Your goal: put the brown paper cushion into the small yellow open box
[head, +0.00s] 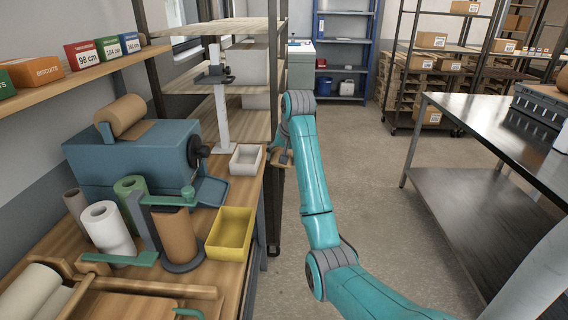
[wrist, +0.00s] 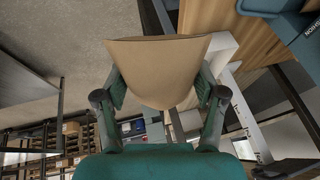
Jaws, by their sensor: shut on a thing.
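My gripper (wrist: 160,88) is shut on the brown paper cushion (wrist: 158,62), with one finger on each side of it in the wrist view. In the head view the cushion (head: 285,157) is a small brown patch at the end of my teal arm, partly hidden by the arm, just off the bench's right side. The small yellow open box (head: 231,234) stands on the wooden bench near its right edge, nearer to the camera than the cushion. Its inside looks empty.
A small white open box (head: 246,160) stands behind the yellow box. A brown roll on a stand (head: 177,236) and a blue paper dispenser (head: 125,160) are left of it. A steel table (head: 480,150) stands right, with open floor (head: 365,190) between.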

